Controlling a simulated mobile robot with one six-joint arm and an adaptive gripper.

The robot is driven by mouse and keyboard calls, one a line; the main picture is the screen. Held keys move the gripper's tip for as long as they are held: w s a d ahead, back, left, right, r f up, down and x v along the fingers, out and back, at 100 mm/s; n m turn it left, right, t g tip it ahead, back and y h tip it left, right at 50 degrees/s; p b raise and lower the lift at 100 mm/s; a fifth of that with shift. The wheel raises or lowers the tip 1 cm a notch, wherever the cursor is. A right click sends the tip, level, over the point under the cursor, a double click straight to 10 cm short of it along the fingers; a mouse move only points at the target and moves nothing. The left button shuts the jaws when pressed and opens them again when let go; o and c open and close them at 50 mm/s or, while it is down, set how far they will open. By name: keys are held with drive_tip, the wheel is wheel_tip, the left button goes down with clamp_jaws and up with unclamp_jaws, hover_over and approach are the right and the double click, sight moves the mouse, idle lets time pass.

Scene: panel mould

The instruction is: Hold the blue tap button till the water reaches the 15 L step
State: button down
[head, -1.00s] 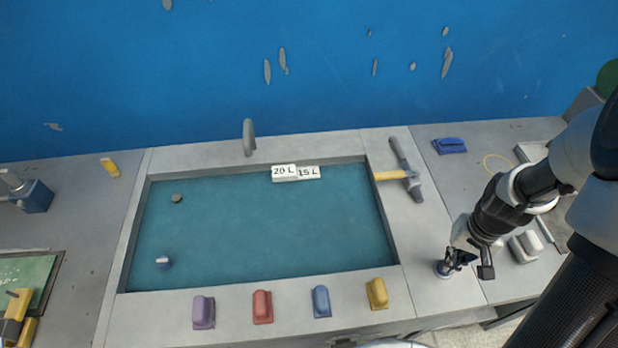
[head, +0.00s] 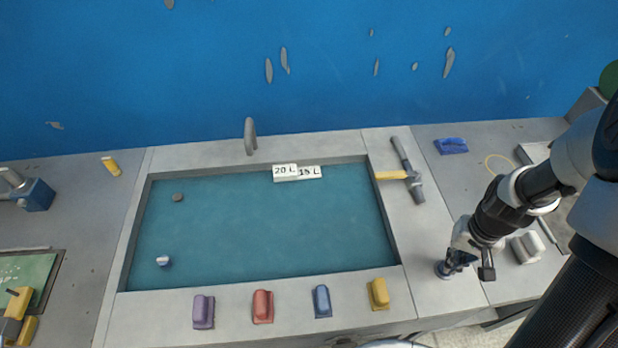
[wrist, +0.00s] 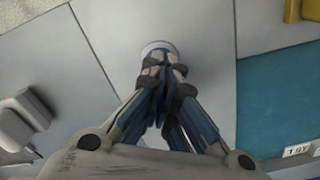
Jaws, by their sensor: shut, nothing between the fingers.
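A round blue button (head: 443,270) with a pale rim sits on the grey surround right of the basin. My gripper (head: 453,264) is shut and empty, pointing down with its fingertips at this button. In the wrist view the shut fingertips (wrist: 164,62) cover most of the button's pale disc (wrist: 152,46); I cannot tell how far it is pressed. Teal water (head: 255,225) fills the basin to below the rim. A white 15 L tag (head: 309,172) stands beside a 20 L tag (head: 285,171) at the back wall. The water's edge lies near the foot of the 15 L tag.
Purple (head: 203,311), red (head: 262,306), blue (head: 322,301) and yellow (head: 379,293) blocks line the front rim. A hammer (head: 408,172) lies on the right rim, a grey spout (head: 250,136) stands behind. Two small round things (head: 163,261) are in the basin.

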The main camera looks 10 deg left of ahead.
drive_tip(key=shift+f+b, duration=0.7)
drive_tip(key=shift+f, duration=0.35)
drive_tip(key=shift+r, duration=0.15)
idle(1.9)
wheel_tip(320, 180, up, 7)
drive_tip(key=p, duration=0.5)
drive_tip(key=shift+p, duration=0.4)
drive_tip(key=shift+r, duration=0.2)
drive_tip(key=s+a+r+n+t, duration=0.1)
drive_tip(key=s+a+r+t, duration=0.2)
drive_tip(key=r, duration=0.7)
drive_tip(key=s+a+r, duration=0.3)
drive_tip(key=a+r, duration=0.2)
drive_tip(key=r, duration=0.5)
drive_tip(key=s+a+r+n+t, duration=0.1)
drive_tip(key=s+a+r, duration=0.1)
drive_tip(key=s+r, duration=0.2)
drive_tip(key=s, duration=0.3)
drive_tip(key=shift+s+a+t, duration=0.25)
drive_tip(key=shift+a+t, duration=0.05)
drive_tip(key=shift+a, duration=0.05)
